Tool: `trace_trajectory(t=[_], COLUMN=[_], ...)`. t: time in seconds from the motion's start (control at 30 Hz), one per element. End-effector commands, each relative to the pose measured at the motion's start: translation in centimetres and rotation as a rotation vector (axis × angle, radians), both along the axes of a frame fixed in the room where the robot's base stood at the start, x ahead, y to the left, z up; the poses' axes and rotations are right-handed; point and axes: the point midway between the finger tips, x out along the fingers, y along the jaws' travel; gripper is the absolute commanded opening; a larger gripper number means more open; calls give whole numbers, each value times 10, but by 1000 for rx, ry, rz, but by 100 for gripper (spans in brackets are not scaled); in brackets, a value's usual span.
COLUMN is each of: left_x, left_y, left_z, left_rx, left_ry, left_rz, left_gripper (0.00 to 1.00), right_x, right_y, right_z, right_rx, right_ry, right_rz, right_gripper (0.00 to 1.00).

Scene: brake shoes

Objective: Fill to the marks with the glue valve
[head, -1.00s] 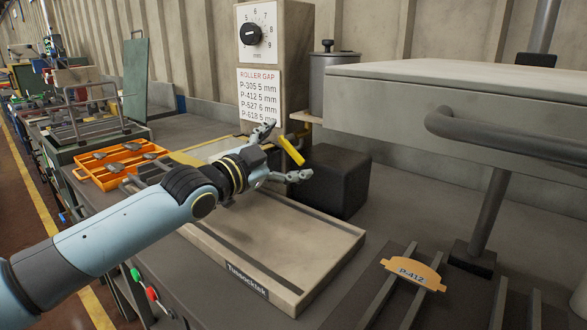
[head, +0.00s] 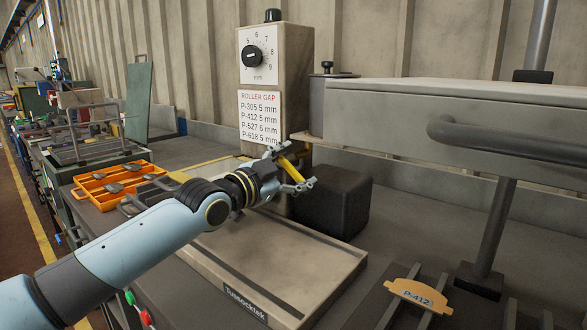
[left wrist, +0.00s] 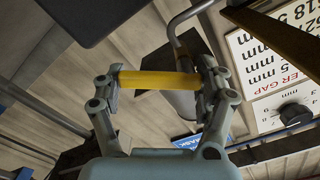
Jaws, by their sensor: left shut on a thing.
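My left gripper (head: 293,172) is shut on a yellow bar, which looks like the glue valve's handle (head: 290,167), in front of the roller gap post. In the left wrist view the yellow handle (left wrist: 158,80) lies across between both fingertips, with a grey rounded part (left wrist: 183,101) behind it. A grey pot (head: 317,108) with a black knob stands behind, partly hidden by the grey cabinet. An orange piece labelled P-412 (head: 417,297) lies on dark rails at the lower right. I cannot make out any fill marks. My right gripper is not in view.
A black block (head: 333,203) stands just right of the gripper. A pale tray labelled Tussocktek (head: 300,265) lies below my arm. The roller gap post (head: 295,75) carries a dial and list. An orange tray (head: 92,195) is at left; a grey cabinet (head: 460,115) overhangs at right.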

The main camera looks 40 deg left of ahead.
Motion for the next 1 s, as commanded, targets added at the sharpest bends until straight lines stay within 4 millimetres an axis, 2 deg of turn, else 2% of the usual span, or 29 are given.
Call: trace_trajectory(t=[0.13,0.33,0.57,0.6,0.7,0.77,1.0], left_x=[0,0,0,0,0,0,0], left_y=[0,-1,-1,-1,-1,-1,-1], left_z=[0,4,3,2,3,3,3], left_rx=[-13,-145,-149,-149,-148,-148,-147], left_ry=[2,14,14,14,14,14,12], left_rz=[1,0,0,0,0,0,1], left_gripper=[41,41,41,77,90,97,97], right_x=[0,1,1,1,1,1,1], right_y=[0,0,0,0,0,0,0], right_z=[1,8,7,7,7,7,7], right_rx=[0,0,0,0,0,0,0], right_ry=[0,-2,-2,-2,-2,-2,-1], right_rz=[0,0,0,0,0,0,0], right_gripper=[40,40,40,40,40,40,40])
